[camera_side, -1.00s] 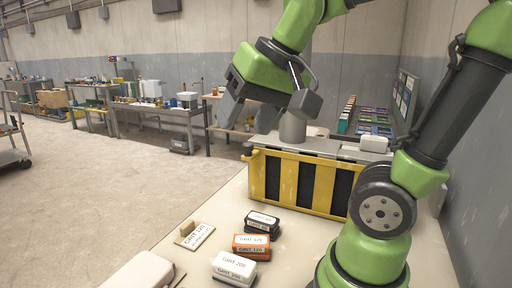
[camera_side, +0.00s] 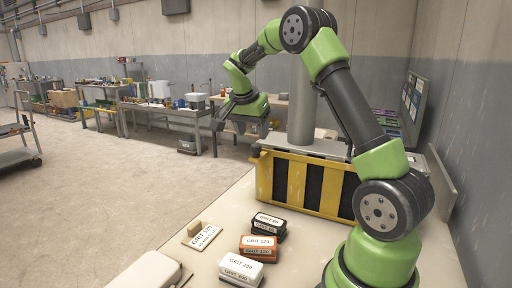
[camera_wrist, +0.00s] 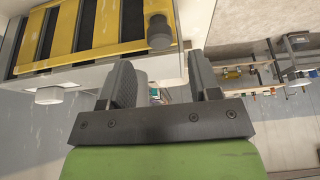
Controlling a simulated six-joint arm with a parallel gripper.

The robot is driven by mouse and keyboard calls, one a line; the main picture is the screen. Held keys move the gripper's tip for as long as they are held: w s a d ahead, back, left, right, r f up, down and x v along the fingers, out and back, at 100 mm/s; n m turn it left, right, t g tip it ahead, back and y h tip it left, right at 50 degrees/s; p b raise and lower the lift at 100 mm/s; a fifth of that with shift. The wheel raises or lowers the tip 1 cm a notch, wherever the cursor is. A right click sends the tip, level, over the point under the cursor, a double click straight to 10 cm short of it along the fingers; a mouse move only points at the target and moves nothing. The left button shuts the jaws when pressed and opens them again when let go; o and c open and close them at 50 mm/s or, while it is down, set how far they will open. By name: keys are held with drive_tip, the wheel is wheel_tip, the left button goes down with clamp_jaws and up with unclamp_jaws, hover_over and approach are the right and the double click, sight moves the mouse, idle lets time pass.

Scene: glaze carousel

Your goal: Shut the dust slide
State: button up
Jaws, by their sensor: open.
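A yellow-and-black striped slide (camera_side: 310,186) covers the long front of a grey-topped box on the bench. It also shows in the wrist view (camera_wrist: 112,28). A dark round knob (camera_wrist: 159,32) sits at one end of it; in the side view this is the left end (camera_side: 256,150). My gripper (camera_side: 240,127) is open and empty, up and to the left of that end, apart from it. In the wrist view my two fingers (camera_wrist: 160,78) stand wide apart with nothing between them, and the knob lies beyond them. Part of the box's right end is hidden behind my arm.
A grey post (camera_side: 301,100) rises from behind the box's front. A grey upright plate (camera_side: 443,184) stands at its right end. Grit blocks (camera_side: 258,248) and a labelled card (camera_side: 203,235) lie on the bench in front. Floor to the left is open.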

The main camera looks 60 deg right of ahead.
sight(256, 145)
drive_tip(key=x, duration=0.6)
drive_tip(key=shift+f, duration=0.1)
